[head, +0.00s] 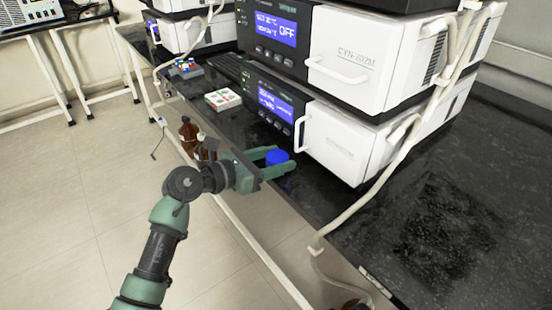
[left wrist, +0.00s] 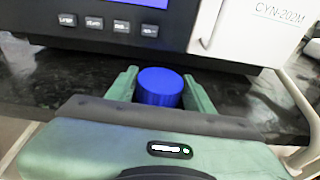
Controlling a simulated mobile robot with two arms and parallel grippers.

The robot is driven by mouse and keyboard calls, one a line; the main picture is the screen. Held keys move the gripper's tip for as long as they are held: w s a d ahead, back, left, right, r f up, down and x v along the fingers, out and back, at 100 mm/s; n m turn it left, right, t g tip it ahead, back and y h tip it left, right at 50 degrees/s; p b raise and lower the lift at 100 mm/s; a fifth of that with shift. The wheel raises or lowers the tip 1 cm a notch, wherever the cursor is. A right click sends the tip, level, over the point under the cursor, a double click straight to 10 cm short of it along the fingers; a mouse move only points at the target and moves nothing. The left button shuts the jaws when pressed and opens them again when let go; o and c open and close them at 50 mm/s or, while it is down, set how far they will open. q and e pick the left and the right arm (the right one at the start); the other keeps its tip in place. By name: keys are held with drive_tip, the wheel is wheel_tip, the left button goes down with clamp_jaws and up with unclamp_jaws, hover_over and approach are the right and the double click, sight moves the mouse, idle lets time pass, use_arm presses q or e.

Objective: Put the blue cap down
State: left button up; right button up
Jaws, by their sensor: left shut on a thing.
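The blue cap (head: 277,157) is a short bright blue cylinder at the front edge of the black bench, in front of the lower white instrument. My left gripper (head: 274,161) is shut on it, with a green finger on each side. In the left wrist view the blue cap (left wrist: 158,87) sits upright between the fingertips of my left gripper (left wrist: 160,92). I cannot tell whether the cap's underside touches the bench top. My right gripper is not in view.
The lower white instrument (head: 352,150) stands close behind the cap. A small white box (head: 222,99) and a colourful cube (head: 186,66) lie farther left on the black bench (head: 440,220). Brown bottles (head: 189,134) show below the bench edge. A pale tube hangs at the right.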

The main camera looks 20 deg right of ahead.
use_arm(q)
drive_tip(key=o, duration=1.3)
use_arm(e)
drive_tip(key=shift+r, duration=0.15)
use_arm(q)
drive_tip(key=shift+r, duration=0.15)
drive_tip(key=shift+p+v, duration=0.4)
drive_tip(key=shift+v, duration=0.8)
drive_tip(key=v, duration=0.9)
drive_tip(key=shift+a, duration=0.3)
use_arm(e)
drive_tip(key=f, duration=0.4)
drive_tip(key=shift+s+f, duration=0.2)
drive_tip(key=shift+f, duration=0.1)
use_arm(q)
drive_tip(key=shift+r, duration=0.15)
